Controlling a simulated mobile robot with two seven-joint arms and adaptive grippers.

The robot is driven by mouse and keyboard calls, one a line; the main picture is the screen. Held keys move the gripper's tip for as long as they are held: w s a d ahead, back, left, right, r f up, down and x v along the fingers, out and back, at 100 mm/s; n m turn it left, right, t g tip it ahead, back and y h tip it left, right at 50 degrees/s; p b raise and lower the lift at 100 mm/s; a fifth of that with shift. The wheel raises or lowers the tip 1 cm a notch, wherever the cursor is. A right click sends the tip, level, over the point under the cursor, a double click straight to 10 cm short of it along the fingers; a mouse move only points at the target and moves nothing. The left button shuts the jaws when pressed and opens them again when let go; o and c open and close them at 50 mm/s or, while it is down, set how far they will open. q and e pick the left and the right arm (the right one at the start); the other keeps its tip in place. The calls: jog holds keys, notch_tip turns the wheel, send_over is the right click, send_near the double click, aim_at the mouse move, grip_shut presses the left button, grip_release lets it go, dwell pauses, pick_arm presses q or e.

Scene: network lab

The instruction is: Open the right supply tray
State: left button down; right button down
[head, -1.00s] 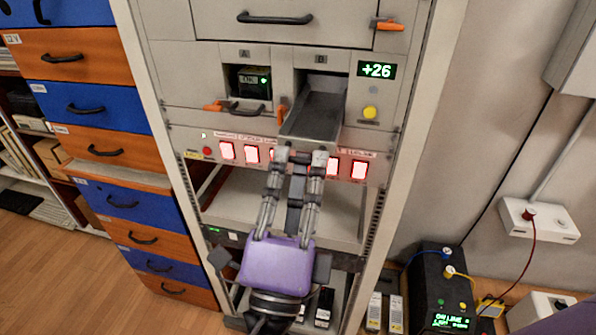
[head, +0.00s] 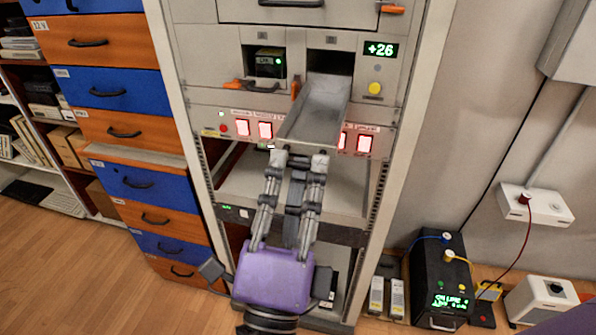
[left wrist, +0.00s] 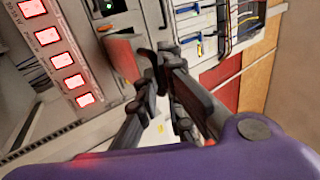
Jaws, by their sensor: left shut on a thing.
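The right supply tray (head: 318,108) is a grey, open-topped tray. It sticks out of the right bay of the rack, tilts down towards me in the head view and looks empty. My left gripper (head: 301,160) is shut at the tray's front end, and its fingers hide the handle there. In the left wrist view the fingers (left wrist: 165,85) are close together, and what they hold is hard to make out. An upright orange latch (head: 296,88) is at the left of the right bay. A purple edge in the lower right corner may be part of my right gripper; no fingers show.
The left bay holds a dark module (head: 269,62) with a green light; its orange latch (head: 236,85) lies flat. A display (head: 381,50) reads +26 above a yellow button (head: 375,88). Lit red switches (head: 265,130) line the panel below. A black box (head: 440,280) stands at right.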

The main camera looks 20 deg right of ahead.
pick_arm(q)
jog(key=shift+f, duration=0.2)
jog(key=c, duration=1.9)
grip_release()
jog(key=shift+c, duration=0.2)
jog(key=shift+r, duration=0.1)
jog(key=v, duration=1.2)
